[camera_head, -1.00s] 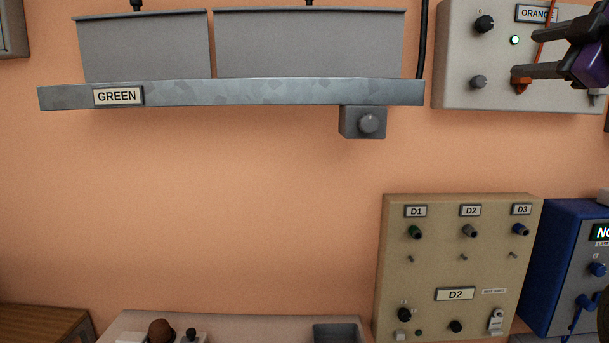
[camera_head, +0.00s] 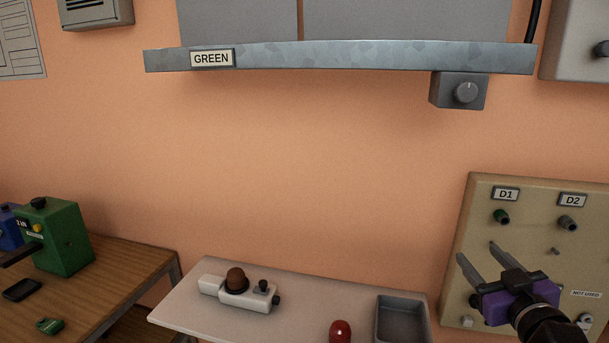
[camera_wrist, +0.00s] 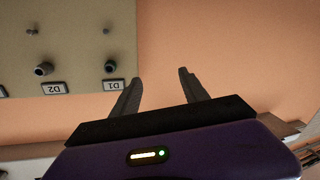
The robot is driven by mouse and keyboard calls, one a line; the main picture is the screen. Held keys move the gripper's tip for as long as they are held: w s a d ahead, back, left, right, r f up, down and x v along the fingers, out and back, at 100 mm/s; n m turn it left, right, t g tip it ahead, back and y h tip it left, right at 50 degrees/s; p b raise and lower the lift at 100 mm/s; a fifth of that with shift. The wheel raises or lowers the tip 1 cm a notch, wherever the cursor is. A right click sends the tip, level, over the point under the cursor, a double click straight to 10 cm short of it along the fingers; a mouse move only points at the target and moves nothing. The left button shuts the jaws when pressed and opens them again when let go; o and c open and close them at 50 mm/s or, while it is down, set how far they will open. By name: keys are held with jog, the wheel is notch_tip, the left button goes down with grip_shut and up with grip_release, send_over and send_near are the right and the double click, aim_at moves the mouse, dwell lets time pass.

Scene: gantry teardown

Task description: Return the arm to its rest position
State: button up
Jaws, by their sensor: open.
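My gripper (camera_head: 478,264), with a purple body and two dark fingers, is at the lower right in the head view. It is open and empty, in front of the beige D1/D2 panel (camera_head: 530,215). In the wrist view my gripper (camera_wrist: 155,88) shows its two fingers apart with only bare orange wall between them. The beige panel (camera_wrist: 75,60) appears upside down at the left there, with the D1 label (camera_wrist: 114,85) close to one fingertip in the picture. The gripper hides part of the panel's lower area in the head view.
A pale table (camera_head: 190,312) holds a white device with a brown ball (camera_head: 236,279), a red knob (camera_head: 340,331) and a grey tray (camera_head: 378,325). A wooden table (camera_head: 120,270) with a green machine (camera_head: 62,237) stands left. A metal GREEN rail (camera_head: 340,57) juts overhead.

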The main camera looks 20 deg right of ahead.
jog(key=s+a+f+m+g+y, duration=0.1)
jog(key=s+a+f+y, duration=0.1)
jog(key=s+a+f, duration=1.35)
jog(key=s+a+f+y, duration=0.1)
jog(key=s+a+y, duration=0.1)
jog(key=s+a, duration=0.3)
jog(key=s+a+n+y, duration=0.1)
jog(key=s+a, duration=0.5)
jog(key=s, duration=0.8)
jog(key=shift+a+f+n+g+y, duration=0.25)
jog(key=shift+f+n+g+y, duration=0.05)
jog(key=shift+f+g+y, duration=0.1)
jog(key=shift+s, duration=0.1)
